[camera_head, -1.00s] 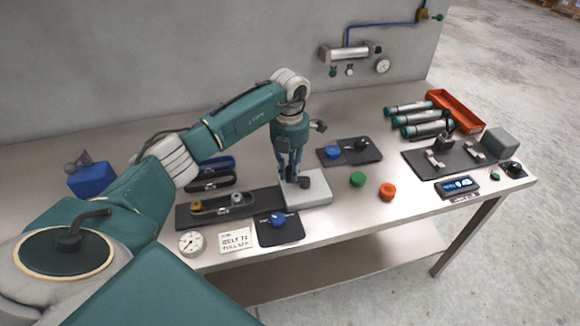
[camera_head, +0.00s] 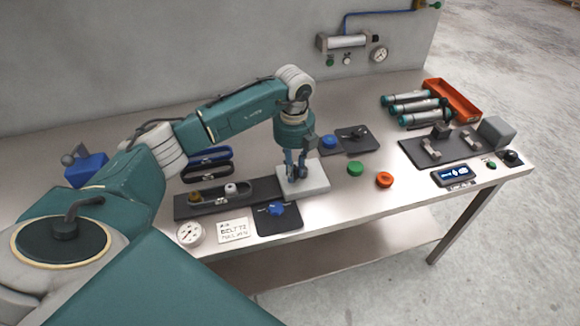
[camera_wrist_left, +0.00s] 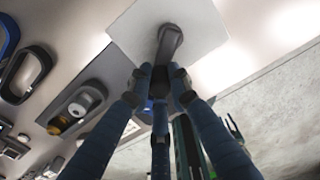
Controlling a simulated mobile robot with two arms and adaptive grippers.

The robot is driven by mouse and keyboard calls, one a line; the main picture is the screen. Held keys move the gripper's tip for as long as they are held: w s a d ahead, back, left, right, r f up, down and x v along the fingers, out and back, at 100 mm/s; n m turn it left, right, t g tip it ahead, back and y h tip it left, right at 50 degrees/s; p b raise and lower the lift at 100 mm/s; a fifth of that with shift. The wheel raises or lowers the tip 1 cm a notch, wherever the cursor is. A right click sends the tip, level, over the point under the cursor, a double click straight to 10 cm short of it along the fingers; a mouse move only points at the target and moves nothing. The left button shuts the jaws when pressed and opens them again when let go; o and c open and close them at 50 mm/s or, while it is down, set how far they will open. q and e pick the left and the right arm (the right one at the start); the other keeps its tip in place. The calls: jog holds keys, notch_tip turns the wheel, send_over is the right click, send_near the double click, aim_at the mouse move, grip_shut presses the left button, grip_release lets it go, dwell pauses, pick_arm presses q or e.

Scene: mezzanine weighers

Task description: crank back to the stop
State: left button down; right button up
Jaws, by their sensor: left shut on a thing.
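The crank (camera_wrist_left: 170,40) is a dark lever on a pale square block (camera_head: 316,186), at the right end of a dark base. In the left wrist view its arm runs from the middle of the block (camera_wrist_left: 205,28) towards my fingers. My left gripper (camera_head: 293,176) points down over the block. It is shut on the crank's handle, whose grip is mostly hidden by the blue fingers; they also show in the left wrist view (camera_wrist_left: 160,82). A dark loop with a brass and a pale roller (camera_head: 231,188) lies on the base. My right gripper is out of view.
A dial gauge (camera_head: 190,233), a lettered card (camera_head: 234,230) and a blue knob on a black plate (camera_head: 276,209) line the front edge. Green (camera_head: 355,169) and orange (camera_head: 384,180) discs lie to the right. Blue and black loops (camera_head: 208,172) lie behind the base.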

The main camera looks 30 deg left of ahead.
pick_arm(q)
jog(key=shift+w+d+r+n, duration=0.15)
jog(key=shift+d+n, duration=0.2)
jog(key=shift+n, duration=0.45)
jog(key=shift+w+d+r+n, duration=0.15)
jog(key=shift+d+n, duration=0.15)
jog(key=shift+n, duration=0.5)
jog(key=c, duration=1.7)
grip_release()
jog(key=shift+o, duration=0.6)
jog(key=shift+f, duration=0.15)
notch_tip(320, 180, up, 12)
jog(key=shift+d, duration=0.1)
